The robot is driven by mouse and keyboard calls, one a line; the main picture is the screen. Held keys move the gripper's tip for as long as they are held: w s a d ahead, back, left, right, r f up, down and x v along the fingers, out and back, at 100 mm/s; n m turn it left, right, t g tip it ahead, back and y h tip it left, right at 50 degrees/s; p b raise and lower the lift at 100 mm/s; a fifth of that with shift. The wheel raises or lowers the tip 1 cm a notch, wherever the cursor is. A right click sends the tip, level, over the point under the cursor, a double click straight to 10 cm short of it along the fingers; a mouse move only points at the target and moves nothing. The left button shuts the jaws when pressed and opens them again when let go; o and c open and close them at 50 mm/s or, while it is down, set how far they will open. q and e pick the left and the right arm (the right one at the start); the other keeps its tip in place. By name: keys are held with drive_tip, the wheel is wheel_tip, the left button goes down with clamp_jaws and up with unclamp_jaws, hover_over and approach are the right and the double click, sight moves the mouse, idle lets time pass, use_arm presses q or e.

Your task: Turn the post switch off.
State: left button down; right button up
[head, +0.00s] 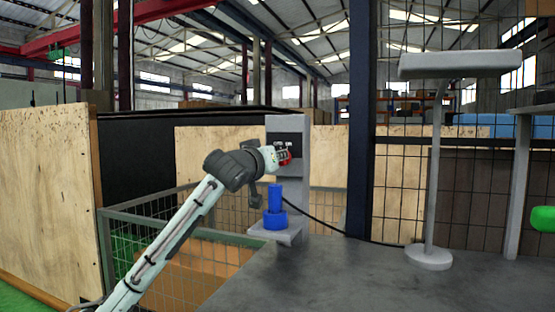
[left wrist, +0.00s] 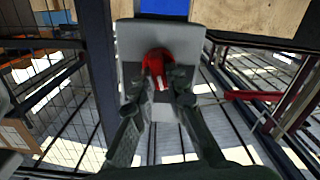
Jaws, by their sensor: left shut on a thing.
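The post switch is a red knob (head: 286,158) on a dark plate on the upright grey post (head: 306,180), near the middle of the head view. In the left wrist view the red knob (left wrist: 156,60) has a white mark and sits on a grey panel (left wrist: 190,40). My left gripper (head: 280,155) reaches it from the left. In the left wrist view the fingers of my left gripper (left wrist: 164,78) lie on both sides of the knob, shut on it. The fingers partly hide the knob in the head view. My right gripper is not in view.
A blue stepped cylinder (head: 275,215) stands on the post's small ledge below the switch. A grey table (head: 330,280) fills the front, with a lamp-like stand (head: 430,257) at right. A wire mesh fence (head: 225,222) and plywood panels (head: 48,190) stand at left.

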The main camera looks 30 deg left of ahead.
use_arm(q)
drive_tip(key=shift+n, duration=0.5)
drive_tip(key=c, duration=1.5)
unclamp_jaws()
drive_tip(key=shift+c, duration=0.2)
drive_tip(key=v, duration=1.2)
